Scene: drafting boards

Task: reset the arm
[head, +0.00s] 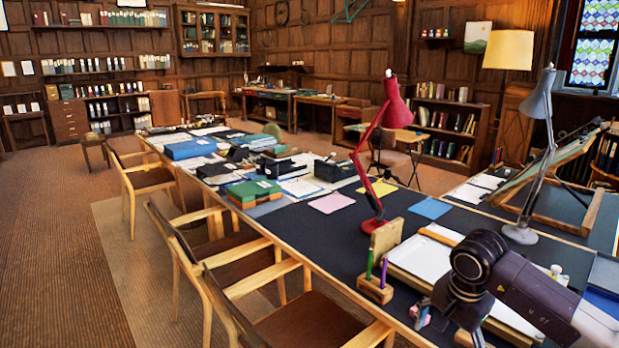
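One of my arms (520,290) comes in from the lower right, dark and bent at a black round joint (480,255). It is above the near right part of the long desk (310,235). Below the joint, grey parts reach down toward the desk top, but I cannot make out the fingers or whether they hold anything. My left arm and gripper are not in view. A red desk lamp (393,105) with a jointed arm stands upright on the desk, left of my arm. A grey jointed lamp (538,105) stands behind my arm.
A wooden pen holder (375,289) and a white paper board (425,258) lie close to my arm. A tilted drafting board (550,160) is behind it. Wooden chairs (240,255) line the desk's left side. Carpet (60,240) at left is clear.

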